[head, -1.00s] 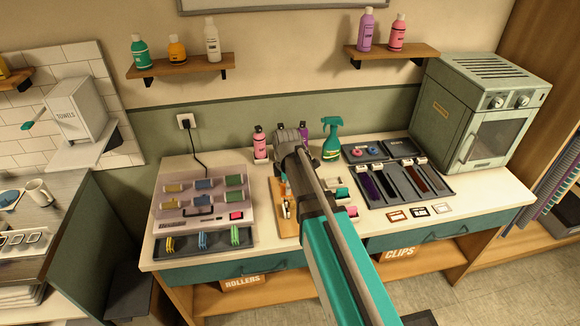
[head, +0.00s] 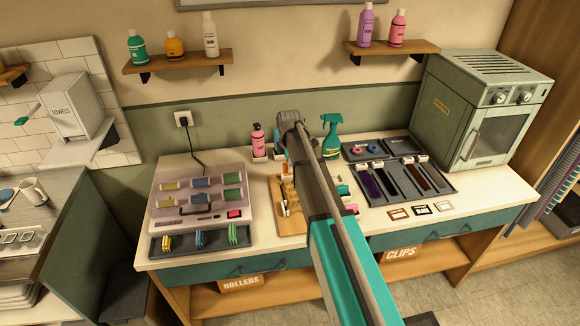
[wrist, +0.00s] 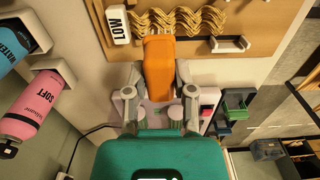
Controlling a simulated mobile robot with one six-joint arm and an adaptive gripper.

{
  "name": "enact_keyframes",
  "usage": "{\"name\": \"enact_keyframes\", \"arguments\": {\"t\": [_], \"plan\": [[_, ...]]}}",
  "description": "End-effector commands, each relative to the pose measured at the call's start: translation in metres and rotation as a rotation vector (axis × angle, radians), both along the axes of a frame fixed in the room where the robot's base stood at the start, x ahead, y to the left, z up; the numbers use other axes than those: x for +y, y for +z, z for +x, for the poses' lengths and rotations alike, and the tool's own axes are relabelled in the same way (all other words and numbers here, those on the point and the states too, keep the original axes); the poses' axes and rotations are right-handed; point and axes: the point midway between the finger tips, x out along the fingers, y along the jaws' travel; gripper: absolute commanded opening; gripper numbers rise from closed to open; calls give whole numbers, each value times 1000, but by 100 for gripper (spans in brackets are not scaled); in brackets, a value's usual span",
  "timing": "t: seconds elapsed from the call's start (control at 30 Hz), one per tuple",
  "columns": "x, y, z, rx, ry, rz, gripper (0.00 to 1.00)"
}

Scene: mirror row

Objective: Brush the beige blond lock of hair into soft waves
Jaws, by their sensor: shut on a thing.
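My gripper (wrist: 159,78) is shut on an orange tool (wrist: 160,62), most likely the brush, seen in the wrist view. Its far end overlaps the near edge of the golden-blond lock (wrist: 185,18); I cannot tell whether they touch. The lock lies in several wavy strands on a wooden board (wrist: 240,75). In the head view the lock (head: 290,195) shows beside my arm, on the board (head: 284,226). My arm hides the gripper and part of the board there.
A pink SOFT bottle (wrist: 38,105) and blue WATER bottle (wrist: 15,45) stand close by. The roller case (head: 200,195) is left, the dye tray (head: 400,180) right.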

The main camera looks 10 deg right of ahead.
Motion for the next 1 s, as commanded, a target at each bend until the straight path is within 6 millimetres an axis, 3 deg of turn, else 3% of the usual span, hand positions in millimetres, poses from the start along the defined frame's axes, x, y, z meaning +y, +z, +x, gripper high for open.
{"name": "enact_keyframes", "arguments": {"t": [0.13, 0.67, 1.0], "plan": [[-3, -3, 9, 0, 0, 0, 0], [-2, -5, 9, 0, 2, 0, 0], [-2, -25, 9, 0, 2, 0, 0]]}}
